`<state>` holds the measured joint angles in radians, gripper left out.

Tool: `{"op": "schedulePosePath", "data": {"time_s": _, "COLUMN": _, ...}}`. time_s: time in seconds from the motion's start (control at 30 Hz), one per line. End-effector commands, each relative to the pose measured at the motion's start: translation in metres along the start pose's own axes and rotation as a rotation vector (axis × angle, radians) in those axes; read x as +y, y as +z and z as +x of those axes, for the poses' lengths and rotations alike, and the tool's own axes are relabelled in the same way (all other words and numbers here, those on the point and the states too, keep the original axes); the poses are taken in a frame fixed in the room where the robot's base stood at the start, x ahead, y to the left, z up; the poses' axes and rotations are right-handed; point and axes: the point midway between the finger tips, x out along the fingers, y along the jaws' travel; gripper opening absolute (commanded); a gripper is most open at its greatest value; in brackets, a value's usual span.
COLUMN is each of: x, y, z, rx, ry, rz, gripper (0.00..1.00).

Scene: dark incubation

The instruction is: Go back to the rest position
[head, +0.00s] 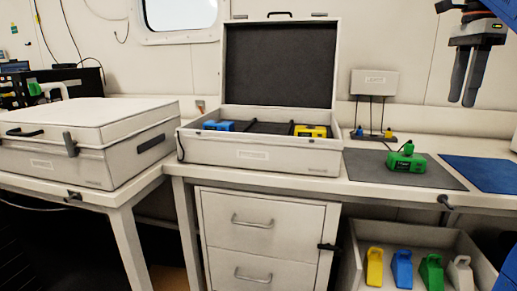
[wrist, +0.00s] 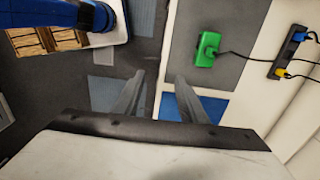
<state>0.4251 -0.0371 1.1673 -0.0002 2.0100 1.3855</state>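My gripper (head: 468,88) hangs in the air at the upper right of the head view, pointing down, above the right part of the bench. Its two dark fingers are apart with nothing between them. In the wrist view the fingers (wrist: 160,75) also stand apart and empty. Below them in the head view lie a dark grey mat (head: 365,176) and a blue mat (head: 490,172). A green device (head: 406,163) with a cable sits on the grey mat, apart from my gripper. It also shows in the wrist view (wrist: 207,49).
An open case (head: 262,157) holds a blue block (head: 219,126) and a yellow block (head: 311,131). A closed white case (head: 85,118) stands left. A power strip (head: 374,139) lies behind the grey mat. An open bin (head: 351,262) below holds several coloured items.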

Motion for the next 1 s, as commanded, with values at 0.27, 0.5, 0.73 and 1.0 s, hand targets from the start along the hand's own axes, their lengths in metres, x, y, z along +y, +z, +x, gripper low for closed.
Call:
{"op": "schedulePosePath", "data": {"time_s": 0.27, "x": 0.008, "y": 0.011, "z": 0.013, "rx": 0.004, "ry": -0.019, "rz": -0.091, "gripper": 0.38}}
{"op": "schedulePosePath", "data": {"time_s": 0.5, "x": 0.019, "y": 0.027, "z": 0.034, "rx": 0.012, "ry": -0.049, "rz": -0.225, "gripper": 0.38}}
{"op": "schedulePosePath", "data": {"time_s": 0.73, "x": 0.041, "y": 0.050, "z": 0.070, "rx": 0.029, "ry": -0.094, "rz": -0.433, "gripper": 0.38}}
{"op": "schedulePosePath", "data": {"time_s": 1.0, "x": 0.090, "y": 0.088, "z": 0.155, "rx": 0.078, "ry": -0.181, "rz": -0.842, "gripper": 0.38}}
